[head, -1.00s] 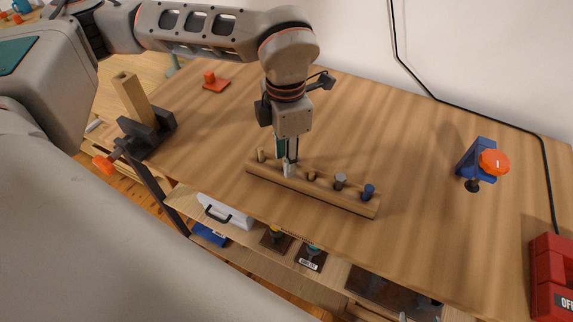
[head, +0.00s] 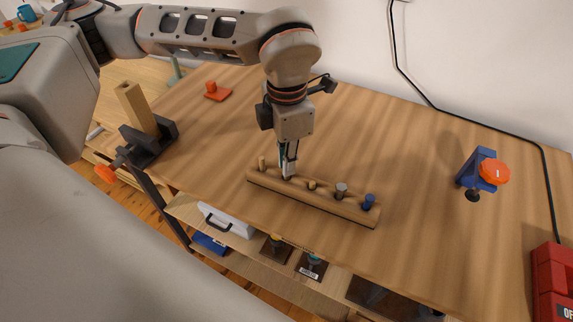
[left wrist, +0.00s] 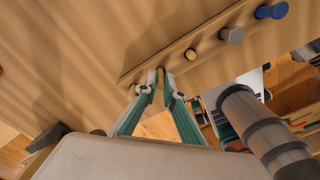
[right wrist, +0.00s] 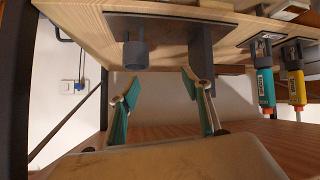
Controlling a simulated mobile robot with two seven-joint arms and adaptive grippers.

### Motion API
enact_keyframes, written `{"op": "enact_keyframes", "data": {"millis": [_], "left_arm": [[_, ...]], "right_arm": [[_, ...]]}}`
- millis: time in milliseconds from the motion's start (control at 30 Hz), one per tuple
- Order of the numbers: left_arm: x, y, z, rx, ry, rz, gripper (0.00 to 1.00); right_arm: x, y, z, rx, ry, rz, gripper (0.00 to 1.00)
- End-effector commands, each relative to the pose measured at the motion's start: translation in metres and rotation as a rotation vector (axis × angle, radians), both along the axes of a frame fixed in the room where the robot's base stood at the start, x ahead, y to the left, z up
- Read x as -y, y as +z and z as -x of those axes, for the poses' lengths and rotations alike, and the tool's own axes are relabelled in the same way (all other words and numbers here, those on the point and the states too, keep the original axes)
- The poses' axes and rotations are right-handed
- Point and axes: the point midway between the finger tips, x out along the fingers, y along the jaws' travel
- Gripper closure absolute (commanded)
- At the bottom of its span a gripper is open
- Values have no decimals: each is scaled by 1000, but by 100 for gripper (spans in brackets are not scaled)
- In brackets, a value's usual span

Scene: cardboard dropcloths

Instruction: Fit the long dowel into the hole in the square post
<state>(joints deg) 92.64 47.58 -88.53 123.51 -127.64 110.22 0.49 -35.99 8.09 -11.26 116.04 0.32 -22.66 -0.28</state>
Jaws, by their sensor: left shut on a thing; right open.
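The square post (head: 137,108) is light wood. It stands upright with a dark hole in its top end, held in a black vise (head: 150,143) at the table's left edge. My left gripper (head: 288,172) points down at the wooden dowel rack (head: 325,202). It is shut on a tan dowel (left wrist: 160,73) in the rack, mostly hidden by the fingers. I cannot tell its length. Another thin tan dowel (head: 262,163) stands to its left. My right gripper (right wrist: 160,80) is open and empty in the right wrist view, below a wooden surface.
The rack also holds a short brass-coloured peg (head: 311,185), a grey peg (head: 341,190) and a blue peg (head: 368,201). A blue clamp with an orange knob (head: 495,172) is at right. The tabletop between is clear.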

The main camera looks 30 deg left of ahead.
Motion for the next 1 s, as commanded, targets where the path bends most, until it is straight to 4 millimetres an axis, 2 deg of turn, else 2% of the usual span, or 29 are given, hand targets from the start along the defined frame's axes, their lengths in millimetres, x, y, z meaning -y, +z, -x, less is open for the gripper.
{"op": "enact_keyframes", "data": {"millis": [167,400,600,800,1000], "left_arm": [[0,38,-1,7,0,1,100],[0,106,-1,9,0,1,100],[0,151,0,5,0,0,100],[0,176,0,1,0,0,100],[0,183,0,0,-1,0,100]], "right_arm": [[0,5,-2,3,-1,-4,52],[-3,11,-1,3,-1,-14,52],[-6,14,3,-2,0,-21,52],[-7,14,4,-5,0,-24,52],[-6,12,5,-9,0,-24,52]]}}
